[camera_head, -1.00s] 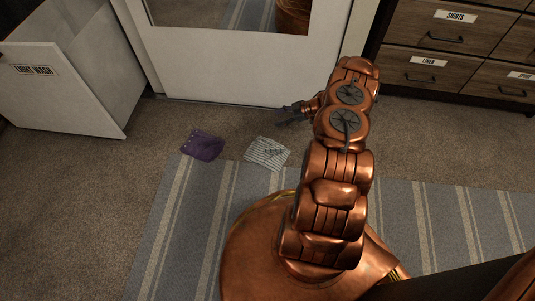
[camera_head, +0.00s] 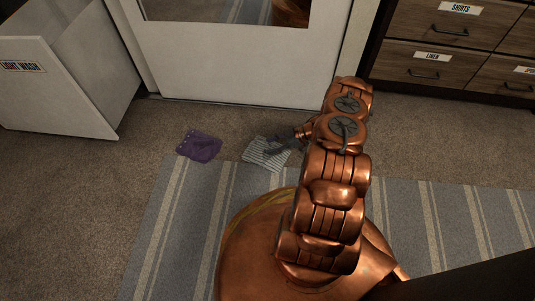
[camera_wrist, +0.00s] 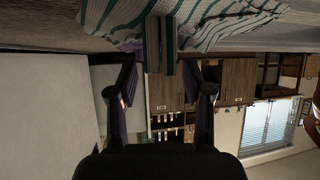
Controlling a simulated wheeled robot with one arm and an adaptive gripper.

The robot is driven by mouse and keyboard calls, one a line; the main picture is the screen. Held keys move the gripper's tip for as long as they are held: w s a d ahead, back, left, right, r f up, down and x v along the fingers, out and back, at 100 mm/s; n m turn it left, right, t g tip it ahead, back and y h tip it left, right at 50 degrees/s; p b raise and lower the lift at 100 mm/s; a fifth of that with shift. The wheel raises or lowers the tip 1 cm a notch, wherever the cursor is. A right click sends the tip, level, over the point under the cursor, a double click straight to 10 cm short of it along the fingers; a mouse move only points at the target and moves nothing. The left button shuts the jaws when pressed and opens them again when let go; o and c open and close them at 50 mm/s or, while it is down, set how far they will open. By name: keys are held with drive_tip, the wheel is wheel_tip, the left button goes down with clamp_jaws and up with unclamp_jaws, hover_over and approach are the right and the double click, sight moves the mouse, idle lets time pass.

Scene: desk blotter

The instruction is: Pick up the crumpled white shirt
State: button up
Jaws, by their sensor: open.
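The crumpled white shirt (camera_head: 262,157), with grey-green stripes, lies on the floor at the edge of the striped rug in the head view. My gripper (camera_head: 281,143) is over its far right part and hides some of it. In the wrist view, which looks upside down, the striped shirt (camera_wrist: 215,22) fills the top edge. I cannot tell whether the fingers touch the cloth.
A purple cloth (camera_head: 200,145) lies to the left of the shirt. An open bin marked LIGHT WASH (camera_head: 50,85) stands at the far left. A white door (camera_head: 235,65) is behind, and wooden drawers (camera_head: 440,60) are at the right. Carpet between is clear.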

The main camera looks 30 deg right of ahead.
sight(268, 148)
drive_tip(key=b+x, duration=0.1)
drive_tip(key=x, duration=0.2)
drive_tip(key=shift+s+a+f, duration=0.1)
clamp_jaws()
idle(0.4)
